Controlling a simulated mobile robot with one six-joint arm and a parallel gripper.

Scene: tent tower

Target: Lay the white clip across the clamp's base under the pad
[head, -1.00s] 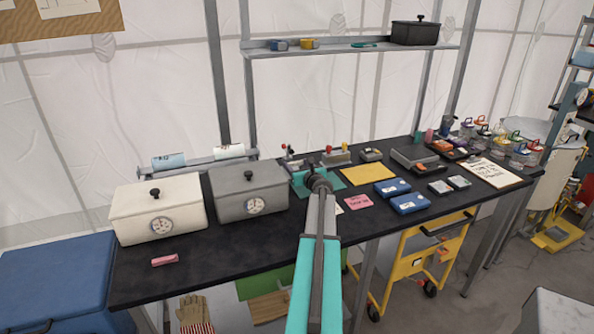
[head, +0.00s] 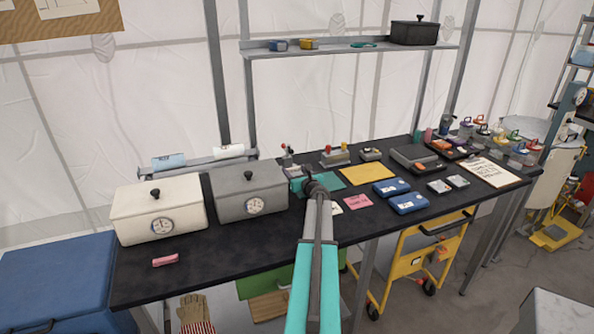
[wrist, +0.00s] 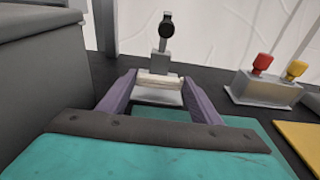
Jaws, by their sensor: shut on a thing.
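In the wrist view, the purple fingers of my gripper (wrist: 158,82) are shut on the white clip (wrist: 160,77), a short pale bar held crosswise between the fingertips. The clamp (wrist: 161,57) stands just beyond it, grey with a black round part on top. A pale grey plate (wrist: 158,98) shows just below the clip; I cannot tell whether the clip touches it or whether it is the clamp's base. In the head view my gripper is small and partly hidden by my arm, near the back of the black table, and the clip cannot be made out.
A grey lidded box (head: 249,191) stands close on the left, with a white one (head: 158,209) beyond it. A block with red and yellow knobs (wrist: 262,88) is on the right. A yellow sheet (head: 367,174) and blue cases (head: 409,204) lie further right.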

